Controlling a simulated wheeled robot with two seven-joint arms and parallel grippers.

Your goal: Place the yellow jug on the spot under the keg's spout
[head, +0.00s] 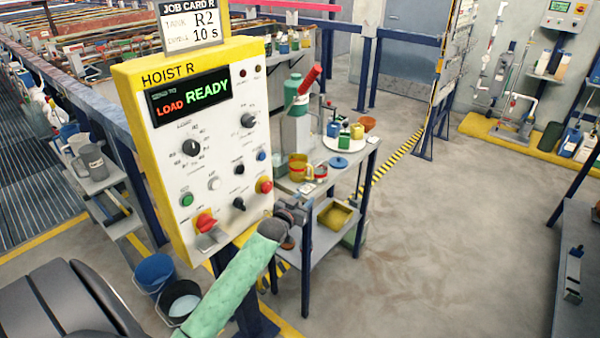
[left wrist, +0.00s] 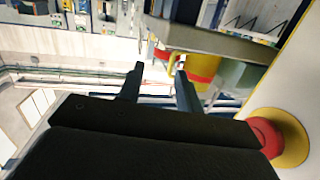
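The yellow jug (head: 297,168) stands on the top of the small blue-framed table behind the hoist panel. In the left wrist view a yellow vessel with a red band (left wrist: 203,65), probably this jug, shows beyond the fingertips. My right gripper is out of view.
The hoist panel (head: 200,150) stands close to my left arm; its red stop button (left wrist: 265,138) is near the gripper. The table also holds a blue disc (head: 338,162) and a white round tray (head: 343,144) with small containers. Open floor (head: 440,230) lies to the right.

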